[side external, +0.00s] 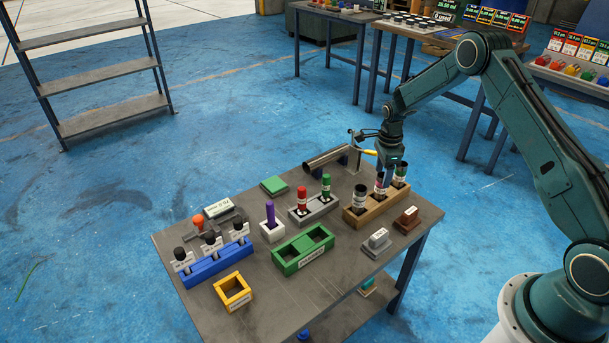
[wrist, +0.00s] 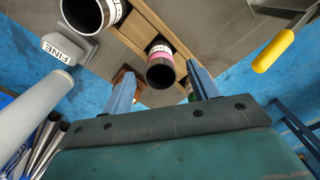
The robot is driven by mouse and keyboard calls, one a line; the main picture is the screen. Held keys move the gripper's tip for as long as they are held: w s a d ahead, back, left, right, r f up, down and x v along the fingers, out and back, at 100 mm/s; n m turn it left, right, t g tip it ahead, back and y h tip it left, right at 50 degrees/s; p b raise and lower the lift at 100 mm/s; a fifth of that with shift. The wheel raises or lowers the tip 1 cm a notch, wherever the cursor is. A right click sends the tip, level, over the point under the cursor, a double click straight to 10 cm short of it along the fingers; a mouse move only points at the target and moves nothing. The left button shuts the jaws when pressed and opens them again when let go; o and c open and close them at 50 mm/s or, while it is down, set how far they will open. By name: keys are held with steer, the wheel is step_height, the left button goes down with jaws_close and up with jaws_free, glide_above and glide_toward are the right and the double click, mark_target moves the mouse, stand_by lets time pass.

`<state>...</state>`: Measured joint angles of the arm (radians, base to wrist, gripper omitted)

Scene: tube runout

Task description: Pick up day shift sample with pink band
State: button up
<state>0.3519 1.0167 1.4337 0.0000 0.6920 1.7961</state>
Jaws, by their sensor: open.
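The tube with the pink band (side external: 379,190) stands upright in the middle of the brown wooden rack (side external: 366,219). In the wrist view its dark open mouth and pink band (wrist: 160,49) show between my two fingers. My gripper (side external: 386,172) is over the rack at this tube, pointing down. In the wrist view my gripper (wrist: 160,70) is open, with one finger on each side of the tube and a visible gap on both sides. I cannot tell exactly how far down the fingers reach along it.
A dark-topped tube (side external: 360,195) and a green-banded tube (side external: 400,173) stand on either side in the same rack. A grey block marked FINE (wrist: 63,49) and a brown block (side external: 407,219) sit in front. A yellow-tipped rod (wrist: 273,51) is near the gripper.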

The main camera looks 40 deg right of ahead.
mark_target(382, 180)
steer(key=shift+f, duration=1.8)
steer(key=c, duration=1.1)
steer(key=shift+c, duration=0.2)
steer(key=shift+r, duration=0.15)
step_height(382, 180, up, 20)
